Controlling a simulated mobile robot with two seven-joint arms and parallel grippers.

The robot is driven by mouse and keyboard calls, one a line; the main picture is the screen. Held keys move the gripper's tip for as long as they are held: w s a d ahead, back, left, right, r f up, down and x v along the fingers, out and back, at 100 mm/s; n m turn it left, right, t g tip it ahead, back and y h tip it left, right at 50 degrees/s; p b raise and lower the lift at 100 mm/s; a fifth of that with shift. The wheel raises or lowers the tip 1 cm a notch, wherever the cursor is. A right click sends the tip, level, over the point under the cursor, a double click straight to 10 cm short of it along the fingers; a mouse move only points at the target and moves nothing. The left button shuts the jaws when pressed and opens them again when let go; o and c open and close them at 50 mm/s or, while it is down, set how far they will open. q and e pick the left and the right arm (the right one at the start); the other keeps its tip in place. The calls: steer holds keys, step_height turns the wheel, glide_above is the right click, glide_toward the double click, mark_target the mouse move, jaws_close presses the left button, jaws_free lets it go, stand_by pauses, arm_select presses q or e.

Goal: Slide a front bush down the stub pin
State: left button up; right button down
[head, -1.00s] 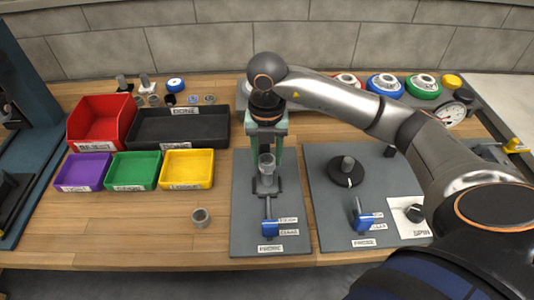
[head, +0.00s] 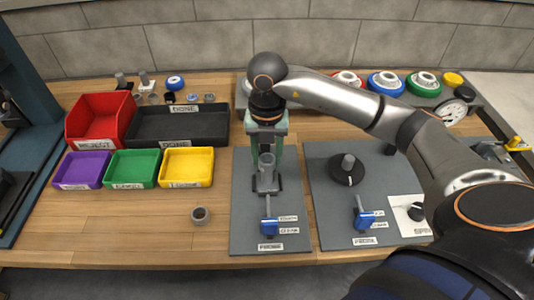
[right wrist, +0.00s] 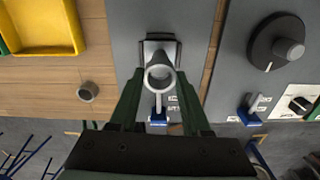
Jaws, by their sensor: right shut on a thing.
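My right gripper (head: 266,150) points down over the left grey board. It is shut on a grey bush (head: 267,162), whose round open rim shows between the fingers in the right wrist view (right wrist: 160,77). The held bush is above a grey fixture with dark side jaws (head: 265,185). The stub pin is not clearly visible there, and I cannot tell whether the bush is around it. Another grey bush (head: 200,215) stands upright on the bare wood, left of the board; it also shows in the right wrist view (right wrist: 88,91). My left gripper is not in view.
A blue clamp (head: 269,225) stands at the front of the left board (head: 245,215). The right board (head: 325,215) carries a dark disc with a post (head: 347,170) and another blue clamp (head: 364,219). Red, black, purple, green and yellow bins fill the left side.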

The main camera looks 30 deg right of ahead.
steer(key=shift+f+b, duration=0.65)
steer(key=shift+f, duration=0.2)
stand_by(0.5)
steer(key=shift+f+b, duration=0.45)
steer(key=shift+f, duration=0.15)
steer(key=shift+c, duration=1.4)
jaws_free()
